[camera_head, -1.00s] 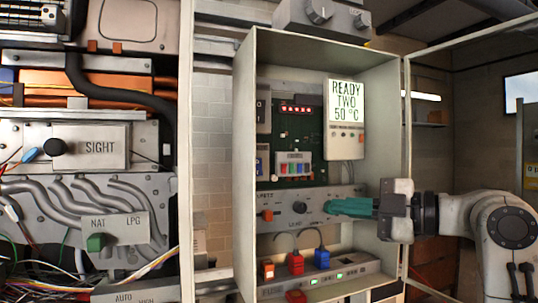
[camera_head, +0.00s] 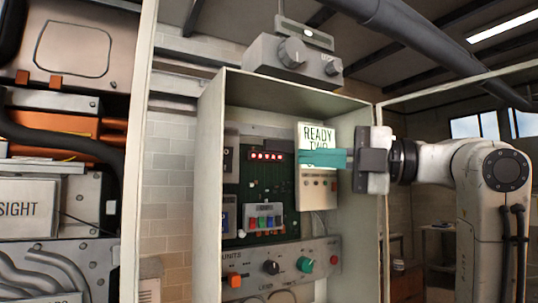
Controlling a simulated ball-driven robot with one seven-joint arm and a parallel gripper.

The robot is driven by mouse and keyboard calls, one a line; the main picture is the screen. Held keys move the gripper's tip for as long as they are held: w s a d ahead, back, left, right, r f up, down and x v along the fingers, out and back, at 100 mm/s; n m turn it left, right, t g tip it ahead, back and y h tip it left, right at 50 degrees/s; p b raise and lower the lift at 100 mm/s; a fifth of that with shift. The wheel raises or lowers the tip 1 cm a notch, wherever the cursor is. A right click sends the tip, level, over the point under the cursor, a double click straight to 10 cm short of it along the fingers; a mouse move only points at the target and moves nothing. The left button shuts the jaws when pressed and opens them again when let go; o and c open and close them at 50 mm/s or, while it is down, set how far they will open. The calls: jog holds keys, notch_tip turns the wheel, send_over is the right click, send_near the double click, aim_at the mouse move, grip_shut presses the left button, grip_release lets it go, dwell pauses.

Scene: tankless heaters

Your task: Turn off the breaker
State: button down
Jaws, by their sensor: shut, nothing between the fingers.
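The open grey electrical box (camera_head: 285,95) stands in the middle of the view. At its left inside wall is a dark grey unit (camera_head: 230,165) with a light front, partly cut off by the box's side; I cannot tell whether it is the breaker. Below it is another grey unit with a blue part (camera_head: 228,217). My gripper (camera_head: 303,158) comes in from the right, its teal fingers shut and empty. The fingers are in front of the display unit (camera_head: 317,190) and cover part of its text; I cannot tell whether they touch it.
A panel (camera_head: 290,250) low in the box carries an orange switch, a black knob, a teal knob (camera_head: 305,264) and a red button. A grey control unit (camera_head: 292,58) with knobs sits above the box. The box door stands open at right. Pipes and panels fill the left side.

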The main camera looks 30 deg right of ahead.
jog(key=p, duration=0.4)
send_near(225, 152)
jog(key=a, duration=0.3)
jog(key=shift+w+a+r+p, duration=0.15)
jog(key=shift+w+p, duration=0.35)
jog(key=shift+w, duration=0.55)
jog(key=shift+w+a+p, duration=0.25)
jog(key=shift+w+p, duration=0.25)
jog(key=shift+w, duration=0.5)
jog(key=shift+s+b, duration=0.15)
jog(key=shift+b, duration=0.15)
